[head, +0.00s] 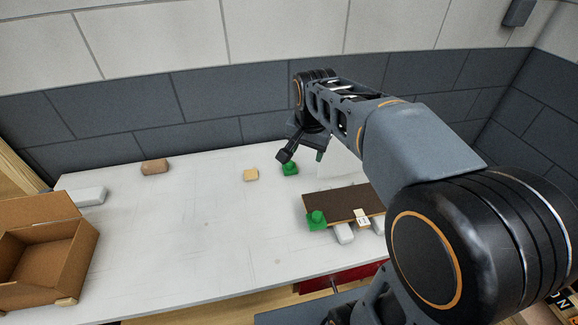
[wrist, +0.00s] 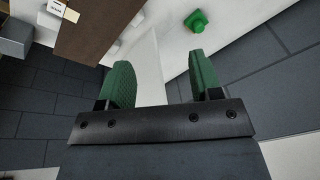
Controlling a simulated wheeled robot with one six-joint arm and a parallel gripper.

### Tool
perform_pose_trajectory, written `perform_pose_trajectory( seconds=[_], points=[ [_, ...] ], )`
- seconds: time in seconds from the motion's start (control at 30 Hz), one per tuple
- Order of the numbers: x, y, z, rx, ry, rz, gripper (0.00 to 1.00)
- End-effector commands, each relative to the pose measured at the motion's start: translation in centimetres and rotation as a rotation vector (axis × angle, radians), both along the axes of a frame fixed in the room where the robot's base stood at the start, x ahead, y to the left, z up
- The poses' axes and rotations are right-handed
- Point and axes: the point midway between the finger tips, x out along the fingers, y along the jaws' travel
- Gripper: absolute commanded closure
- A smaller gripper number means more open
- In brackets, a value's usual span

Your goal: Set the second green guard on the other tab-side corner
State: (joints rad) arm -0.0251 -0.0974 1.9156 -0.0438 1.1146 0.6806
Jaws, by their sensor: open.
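One green guard (head: 317,219) sits on the near-left corner of the dark brown board (head: 338,203). A pale marked tab (head: 361,218) shows at the board's near edge, right of that guard. The second green guard (head: 290,169) stands on the white table behind the board; it also shows in the wrist view (wrist: 196,21), ahead of the jaws and apart from them. My gripper (wrist: 163,82) is open and empty, with green pads. In the head view it hangs above the table beside the loose guard. My arm hides the board's right end.
White blocks (head: 344,233) show under the board's near edge. A cream block (head: 251,175), a brown block (head: 155,166) and a white block (head: 85,196) lie on the table (head: 190,230). A cardboard box (head: 75,262) stands at the left. The table's middle is clear.

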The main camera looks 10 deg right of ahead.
Motion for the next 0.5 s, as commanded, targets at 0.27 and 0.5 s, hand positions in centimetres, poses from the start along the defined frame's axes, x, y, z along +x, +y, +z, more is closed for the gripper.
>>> perform_pose_trajectory(
  seconds=[0.27, 0.5],
  points=[
    [12.5, 0.6, -2.4, 0.043, 0.098, -0.608, 0.41],
    [17.9, 0.9, -6.1, 0.038, 0.122, -0.97, 0.41]
  ],
)
